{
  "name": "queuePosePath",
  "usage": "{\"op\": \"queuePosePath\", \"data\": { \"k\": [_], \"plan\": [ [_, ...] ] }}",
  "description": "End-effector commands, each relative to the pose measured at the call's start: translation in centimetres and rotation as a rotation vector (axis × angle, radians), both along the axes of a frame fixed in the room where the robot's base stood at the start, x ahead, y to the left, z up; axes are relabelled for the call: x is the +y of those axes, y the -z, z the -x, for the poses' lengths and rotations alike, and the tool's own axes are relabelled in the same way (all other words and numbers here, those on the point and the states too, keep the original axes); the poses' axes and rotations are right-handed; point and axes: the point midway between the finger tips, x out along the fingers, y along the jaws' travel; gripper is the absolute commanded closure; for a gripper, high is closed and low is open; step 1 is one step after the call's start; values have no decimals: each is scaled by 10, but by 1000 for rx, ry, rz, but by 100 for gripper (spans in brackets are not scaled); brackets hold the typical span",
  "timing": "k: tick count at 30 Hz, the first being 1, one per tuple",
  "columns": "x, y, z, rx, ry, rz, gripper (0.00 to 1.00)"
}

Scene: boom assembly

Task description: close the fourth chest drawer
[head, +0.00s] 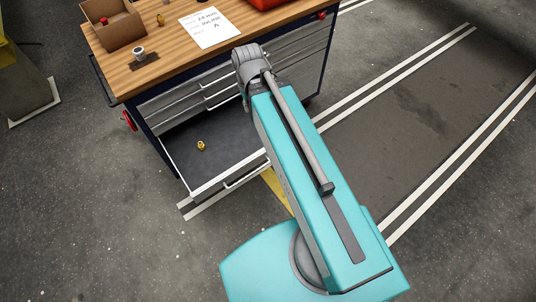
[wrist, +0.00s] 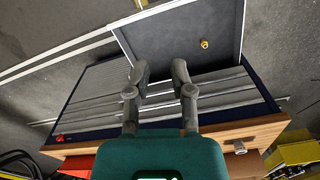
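The chest (head: 155,135) has a wooden top and several grey drawers. One low drawer (head: 222,181) is pulled well out, with a dark floor, a pale front rim and a bar handle (head: 248,178). The drawers above it look shut. The open drawer also shows at the top of the wrist view (wrist: 185,13). My gripper (wrist: 160,70) is open and empty, its two fingers apart. In the wrist view the fingertips overlap the drawer's inner end by the chest face; I cannot tell their height above it. In the head view my arm hides the gripper and the drawer's right part.
A small brass fitting (head: 201,146) lies in the open drawer. On the wooden top (head: 170,60) are a cardboard box (head: 118,32), a metal part (head: 139,52), a paper sheet (head: 209,27) and a red container (head: 264,3). The floor (head: 100,210) left of the drawer is clear.

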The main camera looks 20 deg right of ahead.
Motion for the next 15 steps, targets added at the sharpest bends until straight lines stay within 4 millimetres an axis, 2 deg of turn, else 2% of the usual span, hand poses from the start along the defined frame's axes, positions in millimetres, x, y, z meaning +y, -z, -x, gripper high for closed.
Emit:
{"op": "queuePosePath", "data": {
  "k": [1,3,15],
  "plan": [
    [0,11,0,0,0,0,89],
    [0,21,0,0,0,0,100],
    [0,90,0,0,-1,0,100]
  ]
}}
